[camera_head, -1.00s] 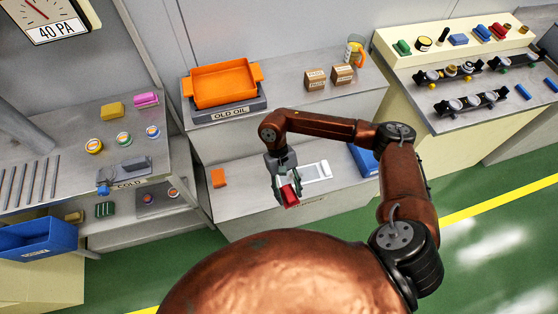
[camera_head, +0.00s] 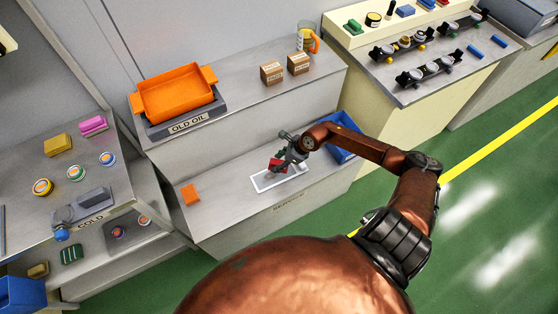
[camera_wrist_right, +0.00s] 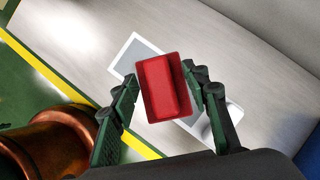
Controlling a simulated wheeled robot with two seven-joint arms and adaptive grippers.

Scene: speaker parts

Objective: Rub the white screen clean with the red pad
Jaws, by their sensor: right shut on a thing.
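The red pad (camera_wrist_right: 165,88) is held between the two green-lined fingers of my right gripper (camera_wrist_right: 162,95) in the right wrist view. In the head view, my right gripper (camera_head: 283,160) holds the red pad (camera_head: 276,166) over the screen's left part. The white screen (camera_head: 264,183) has a light border and a greyer face and lies on the lower shelf. It also shows in the right wrist view (camera_wrist_right: 126,47), partly hidden behind the pad and fingers. I cannot tell whether the pad touches it. My left gripper is not seen.
An orange block (camera_head: 190,194) lies left of the screen on the lower shelf (camera_head: 228,190). A blue bin (camera_head: 343,150) stands to its right. The upper shelf holds an orange tray (camera_head: 175,92) on an OLD OIL base, small boxes (camera_head: 272,72) and a jug (camera_head: 305,36).

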